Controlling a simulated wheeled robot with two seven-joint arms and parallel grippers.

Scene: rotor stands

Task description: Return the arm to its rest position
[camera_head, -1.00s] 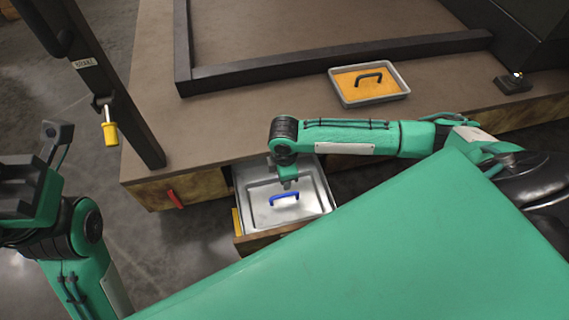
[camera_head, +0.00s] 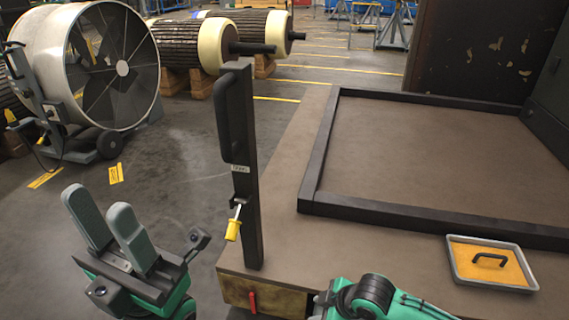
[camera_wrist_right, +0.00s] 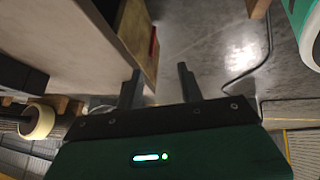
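My left gripper (camera_head: 98,207) stands at the lower left of the head view, over the floor. Its two grey fingers point up and are apart, with nothing between them. My right arm (camera_head: 372,296) shows only in part at the bottom edge of the head view, in front of the workbench (camera_head: 285,225). Its gripper is out of that view. In the right wrist view, my right gripper (camera_wrist_right: 158,76) has its two dark fingers apart and empty, with the floor beyond them.
A dark post (camera_head: 240,165) with a hanging yellow-handled tool (camera_head: 233,229) rises at the bench corner. A grey tray (camera_head: 491,263) with an orange inside and black handle lies on the bench. A red handle (camera_head: 253,301) is on the bench front. A large fan (camera_head: 110,65) stands back left.

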